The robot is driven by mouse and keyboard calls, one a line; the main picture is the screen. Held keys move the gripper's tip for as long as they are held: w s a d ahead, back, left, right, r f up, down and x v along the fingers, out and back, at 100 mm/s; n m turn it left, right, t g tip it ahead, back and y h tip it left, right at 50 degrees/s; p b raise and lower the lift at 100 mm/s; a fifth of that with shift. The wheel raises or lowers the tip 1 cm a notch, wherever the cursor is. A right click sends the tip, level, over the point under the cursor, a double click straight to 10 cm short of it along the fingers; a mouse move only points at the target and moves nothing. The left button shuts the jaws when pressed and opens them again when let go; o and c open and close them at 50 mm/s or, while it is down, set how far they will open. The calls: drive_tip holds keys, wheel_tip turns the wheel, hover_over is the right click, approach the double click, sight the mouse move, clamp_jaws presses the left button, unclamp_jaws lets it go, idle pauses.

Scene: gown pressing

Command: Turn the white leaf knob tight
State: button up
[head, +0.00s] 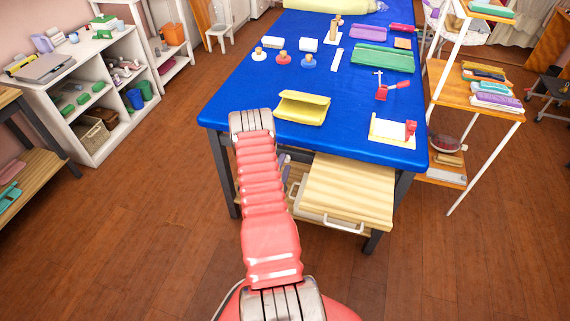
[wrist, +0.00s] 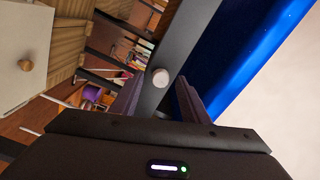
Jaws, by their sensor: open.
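In the wrist view, the white leaf knob (wrist: 161,77) is a small round knob on a dark grey bar beside the blue table covering. My gripper (wrist: 160,88) is open, with its two dark fingers spread. The knob shows in the gap between them, near the fingertips. I cannot tell whether the fingers reach around it, and no contact is visible. In the head view, my red arm reaches to the front left part of the blue table (head: 232,105). The knob and the gripper fingers are hidden there.
A yellow folded piece (head: 303,107) lies near the table's front edge. A white board with a red clamp (head: 410,130) is at the front right corner. A wooden drawer unit (head: 345,190) sits under the table. A white shelf (head: 85,145) stands left, with open floor between.

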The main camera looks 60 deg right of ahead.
drive_tip(key=s+a, duration=0.2)
drive_tip(key=a, duration=1)
drive_tip(key=shift+f, duration=0.1)
idle(0.5)
